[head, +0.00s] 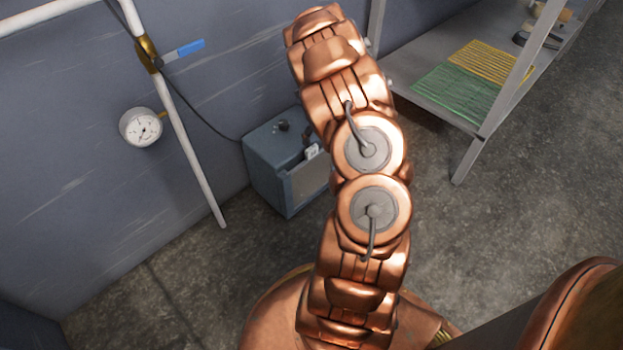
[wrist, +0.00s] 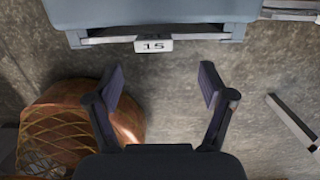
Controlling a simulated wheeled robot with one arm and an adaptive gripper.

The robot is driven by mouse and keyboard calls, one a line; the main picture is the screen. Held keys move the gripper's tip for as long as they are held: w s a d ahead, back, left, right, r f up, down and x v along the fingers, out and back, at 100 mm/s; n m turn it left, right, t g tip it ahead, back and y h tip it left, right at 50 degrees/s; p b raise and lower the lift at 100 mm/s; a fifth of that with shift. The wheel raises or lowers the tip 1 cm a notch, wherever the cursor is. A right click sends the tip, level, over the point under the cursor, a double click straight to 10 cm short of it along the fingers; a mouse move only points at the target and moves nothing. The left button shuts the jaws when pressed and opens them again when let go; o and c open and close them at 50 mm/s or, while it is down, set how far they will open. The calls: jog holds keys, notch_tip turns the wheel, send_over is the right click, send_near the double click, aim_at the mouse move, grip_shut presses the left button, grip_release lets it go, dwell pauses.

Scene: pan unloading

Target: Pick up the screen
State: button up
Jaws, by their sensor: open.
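I cannot make out a screen for certain in either view. My gripper (wrist: 160,76) is open in the wrist view, with its two dark fingers apart and only floor visible between them. Ahead of the fingertips, at the top of the wrist view, is the edge of a blue-grey box (wrist: 150,12) with a white tag marked 15 (wrist: 153,45). What seems to be the same box (head: 262,173) stands on the floor by the wall in the head view, partly behind my copper arm. My gripper is hidden in the head view.
A metal shelf (head: 408,61) with green rods (head: 455,92) and yellow rods (head: 490,62) stands at upper right. A white pipe (head: 190,155) with a blue-handled valve (head: 182,50) and a gauge (head: 141,127) is by the left wall. Floor right of my arm is clear.

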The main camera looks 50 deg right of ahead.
aim_at(312, 148)
notch_tip(312, 148, down, 2)
jog(key=shift+w+f+b, duration=0.15)
jog(key=shift+f+b, duration=0.1)
jog(key=shift+b, duration=0.1)
jog(key=shift+w+a+f+b, duration=0.15)
jog(key=shift+f+b, duration=0.25)
jog(key=shift+f, duration=0.45)
jog(key=shift+w+a+f+b, duration=0.15)
jog(key=shift+f+b, duration=0.25)
jog(key=shift+f, duration=0.4)
jog(key=shift+w+a+f+b, duration=0.1)
jog(key=shift+w+f+b, duration=0.25)
jog(key=shift+f, duration=0.5)
jog(key=shift+s, duration=0.1)
jog(key=c, duration=1.3)
jog(key=shift+r, duration=0.15)
